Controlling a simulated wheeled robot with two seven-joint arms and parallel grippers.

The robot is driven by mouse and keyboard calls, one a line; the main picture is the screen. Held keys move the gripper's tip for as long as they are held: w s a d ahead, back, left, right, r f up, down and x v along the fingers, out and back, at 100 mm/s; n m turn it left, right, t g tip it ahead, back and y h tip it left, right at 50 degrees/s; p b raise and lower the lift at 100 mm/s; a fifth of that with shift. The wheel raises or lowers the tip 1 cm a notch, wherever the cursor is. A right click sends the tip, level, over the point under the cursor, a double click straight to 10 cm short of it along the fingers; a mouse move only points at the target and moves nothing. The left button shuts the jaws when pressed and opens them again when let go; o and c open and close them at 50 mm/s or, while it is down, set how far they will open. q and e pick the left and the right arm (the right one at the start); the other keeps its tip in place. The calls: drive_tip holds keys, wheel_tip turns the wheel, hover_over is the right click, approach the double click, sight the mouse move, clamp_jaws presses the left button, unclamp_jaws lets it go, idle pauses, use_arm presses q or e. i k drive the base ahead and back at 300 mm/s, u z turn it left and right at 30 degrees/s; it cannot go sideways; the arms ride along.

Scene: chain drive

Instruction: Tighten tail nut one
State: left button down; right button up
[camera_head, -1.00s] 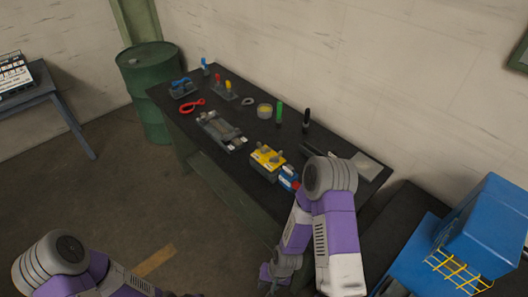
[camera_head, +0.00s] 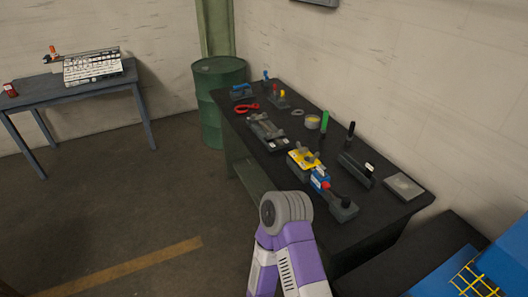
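I cannot make out tail nut one; any nut is too small to tell here. A grey two-railed fixture (camera_head: 259,124) lies on the dark workbench (camera_head: 378,222), left of its middle. A yellow block with grey knobs (camera_head: 298,162) sits nearer, with a blue and white item (camera_head: 319,180) beside it. A dark grey block with a red knob (camera_head: 344,210) is at the bench's front edge. My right arm rises from the bottom of the picture in front of the bench, but its gripper is out of view. My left gripper is out of view.
Red-handled pliers (camera_head: 247,108), a tape roll (camera_head: 312,122), green (camera_head: 325,122) and black (camera_head: 350,132) upright tools and a flat grey plate (camera_head: 404,186) are also on the bench. A green barrel (camera_head: 211,125) stands behind. A blue-grey table (camera_head: 100,85) is left. The floor between is clear.

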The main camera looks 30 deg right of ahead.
sight(301, 150)
drive_tip(key=u, duration=0.1)
drive_tip(key=i, duration=1.05)
drive_tip(key=z, duration=1.15)
drive_tip(key=i, duration=0.95)
drive_tip(key=z, duration=1.05)
